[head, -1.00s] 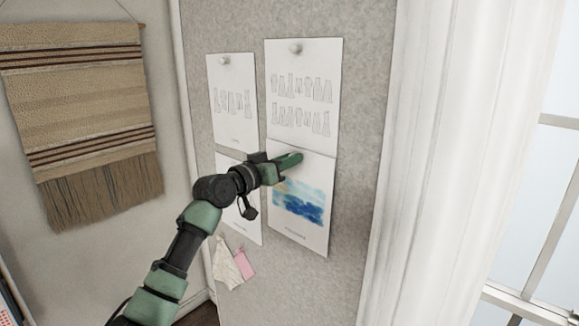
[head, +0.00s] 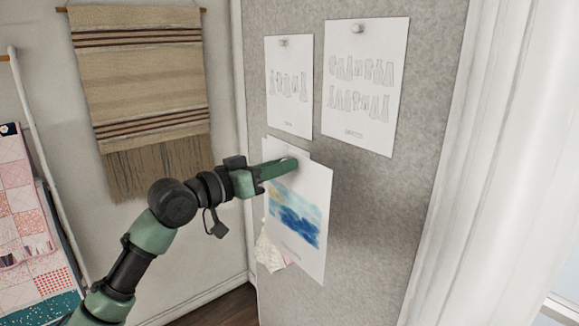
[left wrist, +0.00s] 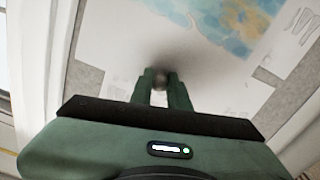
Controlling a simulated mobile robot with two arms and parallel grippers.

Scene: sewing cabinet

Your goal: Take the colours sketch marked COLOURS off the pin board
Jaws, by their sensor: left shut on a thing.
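The colours sketch (head: 312,235) is a white sheet with a yellow and blue painted patch. Its small caption is too blurred to read. My left gripper (head: 290,163) is shut at its top edge, and the sheet hangs a little tilted in front of the pin board (head: 375,215). My right gripper is not in view.
Two pinned garment sketches, a smaller one (head: 289,100) and a larger one (head: 365,105), hang above. Another sheet (head: 271,147) is mostly hidden behind the held one. Fabric scraps (head: 268,255) hang below. A woven hanging (head: 140,85) is left; a white curtain (head: 480,150) is right.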

